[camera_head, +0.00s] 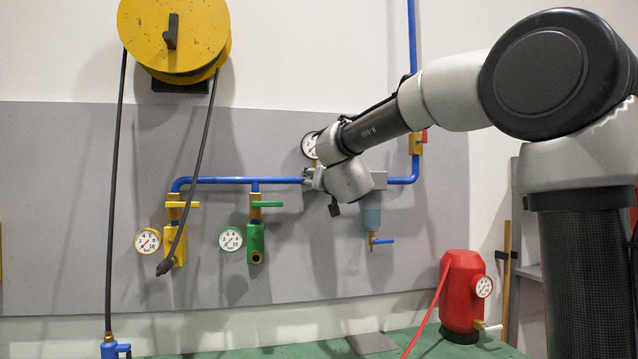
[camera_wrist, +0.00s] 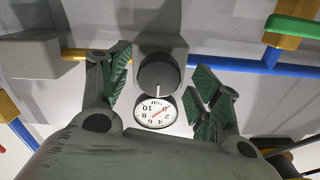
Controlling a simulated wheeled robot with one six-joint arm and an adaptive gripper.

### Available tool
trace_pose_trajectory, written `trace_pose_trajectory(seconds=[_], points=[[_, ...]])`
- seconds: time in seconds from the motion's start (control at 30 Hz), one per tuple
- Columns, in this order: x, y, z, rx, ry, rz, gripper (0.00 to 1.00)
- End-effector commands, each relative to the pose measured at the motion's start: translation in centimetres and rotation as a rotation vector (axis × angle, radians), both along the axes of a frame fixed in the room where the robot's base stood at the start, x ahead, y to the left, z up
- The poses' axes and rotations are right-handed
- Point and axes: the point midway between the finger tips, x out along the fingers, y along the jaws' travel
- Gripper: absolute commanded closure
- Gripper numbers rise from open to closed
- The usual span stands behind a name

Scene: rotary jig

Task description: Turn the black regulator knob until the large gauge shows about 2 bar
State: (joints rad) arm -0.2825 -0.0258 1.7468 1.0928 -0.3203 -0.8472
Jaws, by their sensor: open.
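The black regulator knob (camera_wrist: 159,74) has a white mark and shows in the middle of the wrist view. My gripper (camera_wrist: 161,66) is open, with one green-padded finger on each side of it. Gaps show between the fingers and the knob. The large gauge (camera_wrist: 156,110) sits just below the knob there and appears upside down. Its red needle points up and right in that view, seemingly near the low end; the exact reading is too small to tell. In the head view the gauge (camera_head: 309,145) is partly covered by my arm, which hides the knob.
A blue pipe (camera_head: 230,181) runs along the grey wall panel. Left are a yellow valve (camera_head: 180,205) and a green valve (camera_head: 266,204), each with a small gauge. A black hose (camera_head: 205,150) hangs from the yellow reel (camera_head: 175,40). A red tank (camera_head: 462,290) stands lower right.

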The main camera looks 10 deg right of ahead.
Motion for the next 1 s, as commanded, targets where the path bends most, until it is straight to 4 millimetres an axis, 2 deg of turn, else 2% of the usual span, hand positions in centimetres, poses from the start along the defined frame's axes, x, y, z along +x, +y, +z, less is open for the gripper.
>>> trace_pose_trajectory(seconds=[0.13,0.4,0.6,0.67,1.0], points=[[1.16,0.00,-0.06,0.001,0.001,0.000,0.37],[1.30,0.02,-0.02,0.001,0.001,0.001,0.37],[1.28,0.03,-0.01,0.001,0.001,0.002,0.73],[1.28,0.02,-0.01,0.001,0.001,0.002,0.82],[1.27,0.04,-0.02,0.036,0.001,0.001,0.82]])
